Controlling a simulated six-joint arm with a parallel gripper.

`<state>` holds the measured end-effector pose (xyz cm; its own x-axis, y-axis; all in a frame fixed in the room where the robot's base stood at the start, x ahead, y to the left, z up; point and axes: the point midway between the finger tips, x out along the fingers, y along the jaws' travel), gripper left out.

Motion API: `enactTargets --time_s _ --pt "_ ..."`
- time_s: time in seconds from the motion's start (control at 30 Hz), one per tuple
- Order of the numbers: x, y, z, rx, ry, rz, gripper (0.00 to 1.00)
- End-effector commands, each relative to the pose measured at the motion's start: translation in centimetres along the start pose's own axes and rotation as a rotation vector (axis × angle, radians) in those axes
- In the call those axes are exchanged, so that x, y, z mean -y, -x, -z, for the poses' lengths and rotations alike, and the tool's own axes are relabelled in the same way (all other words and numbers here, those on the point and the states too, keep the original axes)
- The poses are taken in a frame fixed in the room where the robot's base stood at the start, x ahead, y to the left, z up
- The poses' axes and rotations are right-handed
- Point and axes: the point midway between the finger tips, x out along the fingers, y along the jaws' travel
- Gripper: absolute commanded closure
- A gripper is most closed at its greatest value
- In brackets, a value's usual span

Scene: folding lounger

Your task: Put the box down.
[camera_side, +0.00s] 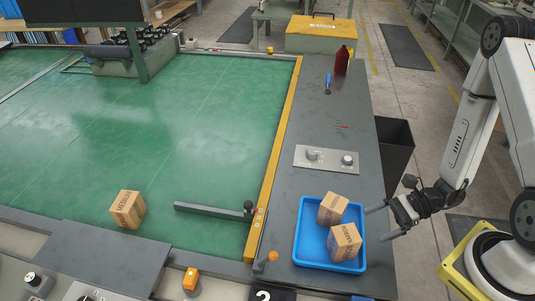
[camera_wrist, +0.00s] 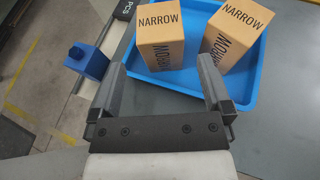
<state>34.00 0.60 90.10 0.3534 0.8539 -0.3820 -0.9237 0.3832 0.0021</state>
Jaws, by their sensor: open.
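Two cardboard boxes stand in a blue tray (camera_side: 311,240) on the grey side table: a rear box (camera_side: 332,209) and a front box (camera_side: 344,242). A third box (camera_side: 127,209) sits alone on the green surface at left. My gripper (camera_side: 375,225) is open and empty at the tray's right side, fingers pointing toward the boxes. In the wrist view the open fingers (camera_wrist: 160,66) have nothing between them. Beyond the fingertips are a left box (camera_wrist: 160,40) and a right box (camera_wrist: 235,32), both printed NARROW, in the tray (camera_wrist: 262,88).
A control panel (camera_side: 325,159) with knobs lies behind the tray. A red bottle (camera_side: 342,60) stands farther back. A dark bin (camera_side: 396,150) is beside the table. The green surface is mostly clear.

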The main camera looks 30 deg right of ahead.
Motion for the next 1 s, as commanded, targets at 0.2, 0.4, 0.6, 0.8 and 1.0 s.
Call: enactTargets --time_s 0.2,0.4,0.6,0.8,1.0 --pt "0.1 2.1 0.0 0.000 0.001 0.004 0.00" --pt "0.0 3.0 0.0 -0.001 0.001 0.001 0.00" --pt "0.0 3.2 0.0 -0.001 0.001 0.000 0.00" --pt "0.0 3.2 0.0 -0.001 0.001 0.000 0.00" --pt "0.0 3.2 0.0 -0.001 0.001 0.000 0.00"
